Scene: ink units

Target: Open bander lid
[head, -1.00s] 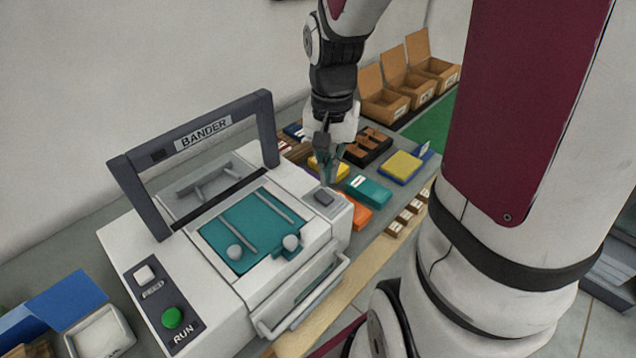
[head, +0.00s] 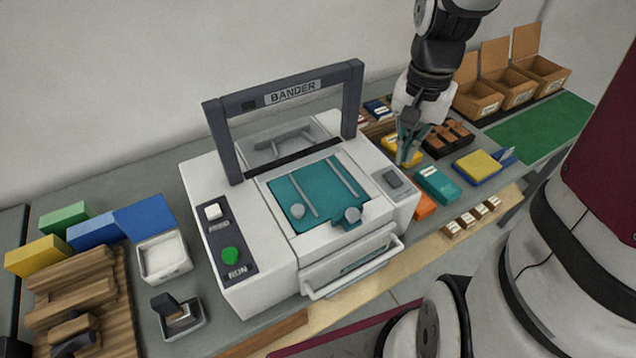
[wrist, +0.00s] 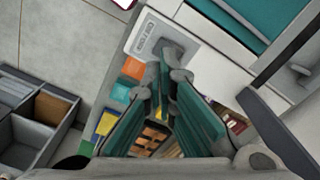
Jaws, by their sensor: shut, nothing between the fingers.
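The bander (head: 235,180) is a white machine with a dark grey arch (head: 285,95) labelled BANDER and a teal plate (head: 320,195) with grey rods and knobs. A pale panel with grey bars (head: 285,141) shows behind the arch; I cannot tell if it is the lid. A grey pad (head: 393,180) sits on the bander's right front corner, and also shows in the wrist view (wrist: 172,50) beside lettering I cannot read surely. My gripper (head: 403,161) has teal fingers, shut and empty, just behind and above the pad; contact is unclear. Its fingers (wrist: 165,80) partly overlap the pad.
A white FEED button (head: 214,211) and green RUN button (head: 231,256) are at the left. A front handle (head: 352,270) juts out. Right of the bander lie a teal box (head: 437,185), an orange box (head: 424,206) and open cartons (head: 475,98). A stamp (head: 178,315) stands left.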

